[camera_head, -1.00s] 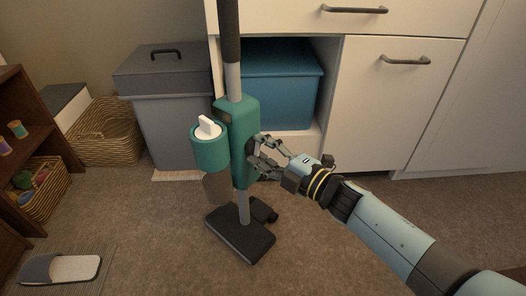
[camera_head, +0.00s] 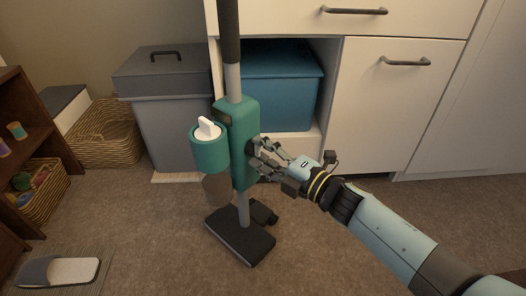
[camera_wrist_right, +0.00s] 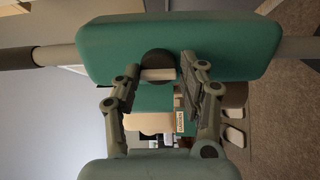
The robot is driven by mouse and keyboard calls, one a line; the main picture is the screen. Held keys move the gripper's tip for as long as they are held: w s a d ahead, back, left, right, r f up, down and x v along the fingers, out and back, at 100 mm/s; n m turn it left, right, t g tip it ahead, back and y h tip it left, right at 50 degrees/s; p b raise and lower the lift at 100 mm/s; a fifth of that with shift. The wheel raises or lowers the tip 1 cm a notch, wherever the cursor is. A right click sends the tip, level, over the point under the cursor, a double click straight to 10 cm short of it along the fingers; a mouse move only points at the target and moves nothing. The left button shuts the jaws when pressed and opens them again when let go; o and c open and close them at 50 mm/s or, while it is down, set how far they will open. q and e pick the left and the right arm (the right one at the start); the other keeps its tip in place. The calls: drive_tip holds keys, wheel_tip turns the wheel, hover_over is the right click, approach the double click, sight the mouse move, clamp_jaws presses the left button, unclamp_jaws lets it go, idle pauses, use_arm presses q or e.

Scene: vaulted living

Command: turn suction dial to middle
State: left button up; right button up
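An upright vacuum with a teal body (camera_head: 238,118) stands in the middle of the head view. In the right wrist view its teal side (camera_wrist_right: 225,45) carries a dark round dial (camera_wrist_right: 158,58) with a pale grip bar across it, lying horizontal in that picture. My right gripper (camera_head: 256,154) is at the right side of the body. In the right wrist view its two fingers (camera_wrist_right: 160,75) are apart, one beside each end of the bar. Contact with the bar is unclear. In the head view the dial is mostly hidden behind the fingers. My left gripper is not in view.
A teal canister (camera_head: 209,154) with a white knob (camera_head: 207,127) is on the vacuum's left. A grey bin (camera_head: 172,110), a blue box (camera_head: 284,88) and white cabinets (camera_head: 395,120) stand behind. A slipper (camera_head: 65,271) lies front left. The carpet between is clear.

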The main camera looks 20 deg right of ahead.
drive_tip(key=shift+o, duration=1.4)
drive_tip(key=shift+s, duration=0.1)
drive_tip(key=v, duration=1.1)
drive_tip(key=shift+s+d, duration=0.2)
drive_tip(key=shift+s, duration=0.15)
drive_tip(key=shift+r, duration=0.1)
